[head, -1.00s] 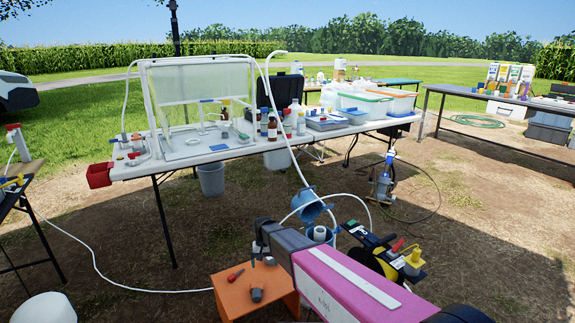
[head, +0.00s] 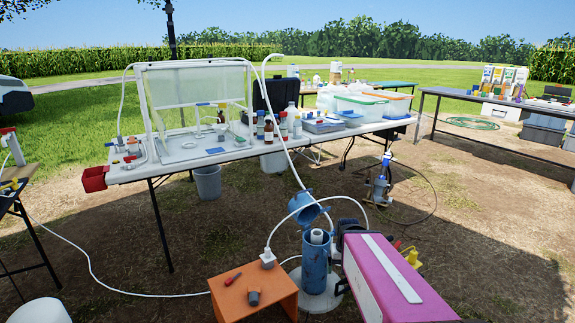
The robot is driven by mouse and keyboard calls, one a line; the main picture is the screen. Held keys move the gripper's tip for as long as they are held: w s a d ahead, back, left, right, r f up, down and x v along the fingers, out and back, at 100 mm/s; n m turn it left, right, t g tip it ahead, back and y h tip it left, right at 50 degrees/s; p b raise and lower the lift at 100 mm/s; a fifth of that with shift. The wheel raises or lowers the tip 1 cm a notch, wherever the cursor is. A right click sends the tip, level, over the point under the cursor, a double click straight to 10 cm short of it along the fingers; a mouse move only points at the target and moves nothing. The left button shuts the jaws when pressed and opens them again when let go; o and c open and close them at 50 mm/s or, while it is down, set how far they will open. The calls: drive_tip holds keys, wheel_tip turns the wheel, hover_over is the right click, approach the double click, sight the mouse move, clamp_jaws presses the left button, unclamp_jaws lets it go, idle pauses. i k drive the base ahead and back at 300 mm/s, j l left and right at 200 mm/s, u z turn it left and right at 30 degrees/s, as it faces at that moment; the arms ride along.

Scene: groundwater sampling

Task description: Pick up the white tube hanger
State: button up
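I cannot tell for sure which thing is the white tube hanger. A thin white hook-shaped piece (head: 275,56) rises behind the table, beside the top right corner of the clear hood. Another white curved tube (head: 345,197) arches over the open blue well casing (head: 315,262), its left end at a pale block (head: 267,259) on the orange stool. Nothing white is clearly held.
The orange stool (head: 228,305) carries a red-handled tool and a dark fitting. A folding table (head: 165,170) with the hood, bottles and bins stands behind. A white tube runs along the ground at left. A blue pump-like device (head: 380,190) stands right. Open dirt lies between.

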sight(268, 256)
drive_tip(key=j, duration=0.6)
drive_tip(key=k+j+z, duration=0.1)
drive_tip(key=j, duration=0.5)
drive_tip(key=k+j, duration=0.15)
drive_tip(key=j, duration=0.45)
